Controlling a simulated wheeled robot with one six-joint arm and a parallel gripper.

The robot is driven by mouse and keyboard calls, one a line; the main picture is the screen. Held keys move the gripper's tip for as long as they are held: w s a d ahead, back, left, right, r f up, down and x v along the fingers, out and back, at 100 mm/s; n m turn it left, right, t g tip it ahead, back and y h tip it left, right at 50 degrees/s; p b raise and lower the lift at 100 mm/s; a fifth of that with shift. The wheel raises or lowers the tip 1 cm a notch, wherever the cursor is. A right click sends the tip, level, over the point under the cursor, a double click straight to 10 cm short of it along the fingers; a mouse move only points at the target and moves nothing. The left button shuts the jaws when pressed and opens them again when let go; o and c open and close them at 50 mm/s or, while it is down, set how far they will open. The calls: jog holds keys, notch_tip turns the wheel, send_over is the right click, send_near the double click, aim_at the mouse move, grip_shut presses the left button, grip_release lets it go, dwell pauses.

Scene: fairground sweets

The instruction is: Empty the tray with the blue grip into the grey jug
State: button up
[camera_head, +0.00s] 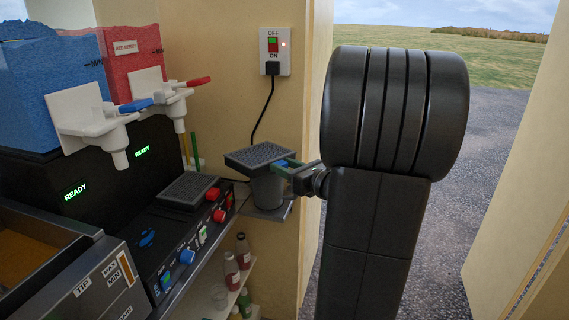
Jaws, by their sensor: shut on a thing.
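The tray with the blue grip (256,155) is a dark grey, shallow tray with a grated top. It is held above the grey jug (267,192) and looks about level. My gripper (287,168) is shut on its blue grip, to the right of the tray. The jug stands on a small grey shelf (272,213) by the wall. The tray hides the jug's mouth, so I cannot tell whether they touch. What is in the tray or jug is hidden.
A second grated tray (188,189) with a red grip (213,194) sits on the black machine. A blue spill (147,237) lies on the machine's front left. Blue and red tanks (125,50) with white taps stand behind. Several bottles (232,270) stand on a shelf below.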

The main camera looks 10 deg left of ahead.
jog(key=shift+w+f+m+g+h+p, duration=0.2)
jog(key=shift+m+g+h+p, duration=0.45)
jog(key=shift+p, duration=1.85)
jog(key=r+m+p, duration=0.1)
jog(key=p, duration=0.3)
jog(key=w+r+m+g+p, duration=0.1)
jog(key=p, duration=0.4)
jog(key=w+r+m+h+p, duration=0.1)
jog(key=r+p, duration=0.1)
jog(key=p, duration=0.3)
jog(key=shift+a+r+g, duration=0.1)
jog(key=shift+a+g, duration=0.1)
jog(key=shift+g, duration=0.15)
jog(key=shift+w+a+r+m+g+h+p, duration=0.15)
jog(key=shift+w+r+m+g+h+p, duration=0.35)
jog(key=shift+w+r, duration=0.55)
jog(key=shift+w+a+r+m+g+h+p, duration=0.15)
jog(key=shift+w+r+m+g+p, duration=0.4)
jog(key=shift+w+r+g, duration=0.45)
dwell(0.7)
